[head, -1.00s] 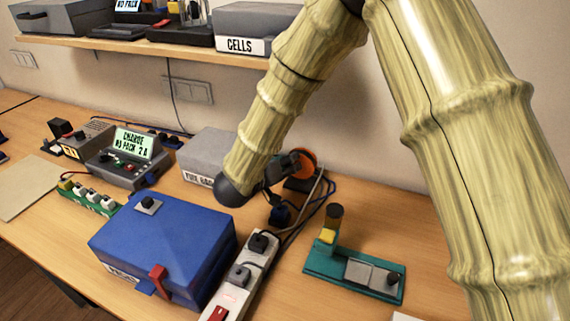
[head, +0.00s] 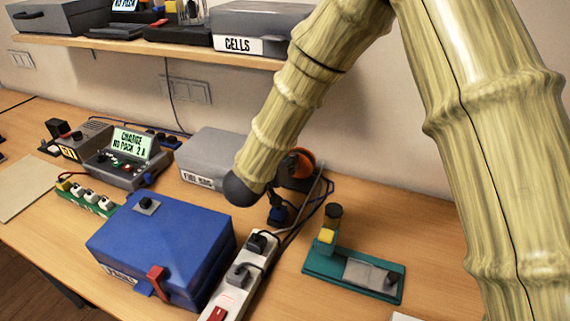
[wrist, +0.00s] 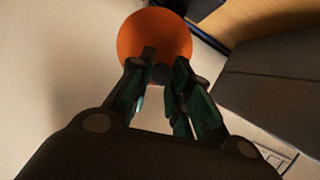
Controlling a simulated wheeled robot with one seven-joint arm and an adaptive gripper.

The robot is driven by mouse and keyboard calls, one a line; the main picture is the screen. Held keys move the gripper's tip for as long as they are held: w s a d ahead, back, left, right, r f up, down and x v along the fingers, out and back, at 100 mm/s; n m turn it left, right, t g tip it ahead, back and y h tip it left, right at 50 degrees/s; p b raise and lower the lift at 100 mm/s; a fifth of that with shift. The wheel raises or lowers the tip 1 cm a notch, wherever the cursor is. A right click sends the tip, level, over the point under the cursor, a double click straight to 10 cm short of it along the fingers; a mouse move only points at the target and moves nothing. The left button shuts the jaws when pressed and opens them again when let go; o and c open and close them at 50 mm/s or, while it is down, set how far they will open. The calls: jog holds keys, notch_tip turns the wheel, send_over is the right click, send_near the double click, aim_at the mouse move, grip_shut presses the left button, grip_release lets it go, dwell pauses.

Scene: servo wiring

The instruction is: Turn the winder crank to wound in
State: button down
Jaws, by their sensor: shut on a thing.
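The winder's orange disc (head: 304,158) shows at the back of the bench, partly behind my arm's dark end. In the wrist view the orange disc (wrist: 155,35) fills the top middle, just beyond my fingertips. My gripper (wrist: 164,68) has its two green-and-black fingers closed around a small dark crank knob (wrist: 161,74) in front of the disc. In the head view my own wrist hides the fingers and the knob. The crank's exact angle is hard to tell.
A grey box (head: 212,150) stands left of the winder. A white power strip (head: 240,280) with cables lies in front, beside a blue box (head: 165,240). A teal fixture (head: 325,262) stands at right. A shelf (head: 150,47) hangs above. Bare bench lies right of the winder.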

jog(key=shift+s+d+r+m+t+y+b, duration=0.1)
jog(key=shift+s+d+m+t+y+b, duration=0.1)
jog(key=shift+d+m+y+b, duration=0.4)
jog(key=shift+s+d+r+m+t+y+b, duration=0.15)
jog(key=shift+m+y+b, duration=0.25)
jog(key=shift+m+b, duration=0.55)
jog(key=shift+s+d+f+m+t+y+b, duration=0.1)
jog(key=shift+d+m+t+y+b, duration=0.2)
jog(key=shift+m+y+b, duration=0.35)
jog(key=shift+r, duration=0.1)
jog(key=c, duration=1.3)
grip_release()
jog(key=v, duration=1.2)
